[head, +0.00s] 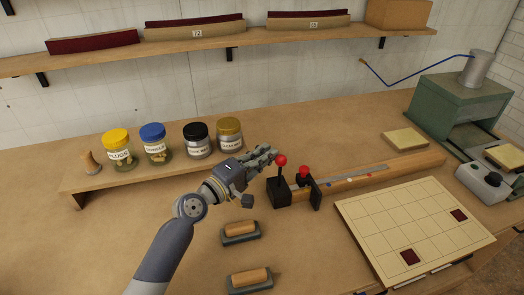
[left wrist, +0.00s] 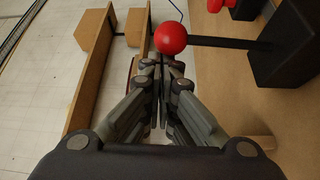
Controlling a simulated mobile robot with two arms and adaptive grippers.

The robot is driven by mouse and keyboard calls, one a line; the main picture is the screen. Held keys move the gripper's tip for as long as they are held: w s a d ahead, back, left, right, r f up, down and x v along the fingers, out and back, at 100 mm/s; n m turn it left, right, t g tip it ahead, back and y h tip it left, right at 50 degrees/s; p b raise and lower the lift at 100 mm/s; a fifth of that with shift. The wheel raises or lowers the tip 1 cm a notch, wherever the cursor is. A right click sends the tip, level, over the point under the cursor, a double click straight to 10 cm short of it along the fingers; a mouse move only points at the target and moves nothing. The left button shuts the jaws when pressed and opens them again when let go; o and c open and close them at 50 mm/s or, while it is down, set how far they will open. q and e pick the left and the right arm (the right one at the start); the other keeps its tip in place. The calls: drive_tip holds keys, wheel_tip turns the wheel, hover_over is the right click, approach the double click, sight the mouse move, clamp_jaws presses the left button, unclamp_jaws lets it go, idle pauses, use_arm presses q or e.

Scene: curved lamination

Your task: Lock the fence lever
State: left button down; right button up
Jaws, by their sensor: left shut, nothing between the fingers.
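The fence lever is a black rod with a red ball knob (head: 281,160), standing on a black block (head: 279,191) at the left end of the wooden rail with a metal scale. A second, lower red knob (head: 303,172) sits beside it on the black fence plate (head: 316,194). My left gripper (head: 271,154) is shut and empty, its fingertips just left of the ball. In the left wrist view the ball (left wrist: 171,37) is right by the fingertips (left wrist: 160,65), with its rod running right to the black block; whether they touch I cannot tell. My right gripper is out of view.
Several lidded jars (head: 156,144) stand on a low wooden riser (head: 75,188) at left. Two wood-handled blocks (head: 241,232) lie on the bench in front. A gridded board (head: 415,222) and a green machine (head: 445,105) are at right. A wall shelf (head: 220,48) runs behind.

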sight(276, 159)
use_arm(q)
drive_tip(key=s, duration=0.1)
drive_tip(key=s+d+m+b, duration=0.1)
drive_tip(key=s, duration=0.1)
drive_tip(key=shift+s+f+t, duration=0.15)
drive_tip(key=shift+s+t, duration=0.1)
drive_tip(key=shift+t, duration=0.05)
drive_tip(key=shift+s+d+b, duration=0.25)
drive_tip(key=shift+s+b, duration=0.05)
drive_tip(key=shift+s, duration=0.35)
drive_tip(key=shift+d+f+h, duration=0.1)
drive_tip(key=shift+f+h, duration=0.05)
drive_tip(key=shift+h, duration=0.15)
